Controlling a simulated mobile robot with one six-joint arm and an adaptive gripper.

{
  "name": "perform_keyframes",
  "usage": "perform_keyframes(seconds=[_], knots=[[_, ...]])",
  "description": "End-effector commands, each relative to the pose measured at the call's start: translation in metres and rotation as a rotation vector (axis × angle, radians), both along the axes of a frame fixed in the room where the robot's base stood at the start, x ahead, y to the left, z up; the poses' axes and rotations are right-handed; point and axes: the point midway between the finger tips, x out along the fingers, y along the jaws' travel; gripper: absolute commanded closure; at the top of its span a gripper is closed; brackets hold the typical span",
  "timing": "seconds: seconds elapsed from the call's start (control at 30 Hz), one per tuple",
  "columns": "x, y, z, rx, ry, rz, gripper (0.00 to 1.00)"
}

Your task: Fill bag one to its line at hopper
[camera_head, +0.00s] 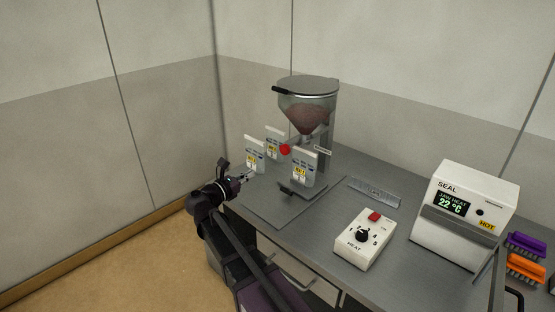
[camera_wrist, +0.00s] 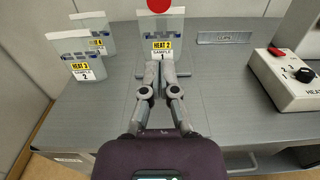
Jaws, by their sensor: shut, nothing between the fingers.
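The hopper (camera_head: 306,112) is a clear cone of brown granules with a grey lid. A red knob (camera_head: 285,149) sits low on its front and also shows at the top of the wrist view (camera_wrist: 158,5). Bag one (camera_head: 303,168), a pale pouch labelled HEAT 2, SAMPLE 1, stands upright below the spout; it also shows in the wrist view (camera_wrist: 153,28). My gripper (camera_head: 248,176) is shut and empty. In the wrist view its fingertips (camera_wrist: 161,66) overlap the bag's lower part; contact cannot be told.
Two more labelled bags stand left of bag one: a nearer one (camera_head: 254,153) and a farther one (camera_head: 274,135). A clips tray (camera_head: 374,192), heat dial box (camera_head: 363,238), SEAL machine (camera_head: 464,214) marked HOT, and purple and orange brushes (camera_head: 525,267) lie rightward.

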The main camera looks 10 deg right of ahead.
Motion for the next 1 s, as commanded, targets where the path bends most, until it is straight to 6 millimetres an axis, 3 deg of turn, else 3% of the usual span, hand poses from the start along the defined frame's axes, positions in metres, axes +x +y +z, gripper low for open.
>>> perform_keyframes(seconds=[0.57, 1.0], knots=[[0.006, -0.008, 0.0, 0.003, 0.0, -0.001, 1.0], [0.038, -0.051, 0.0, 0.003, 0.0, -0.001, 1.0]])
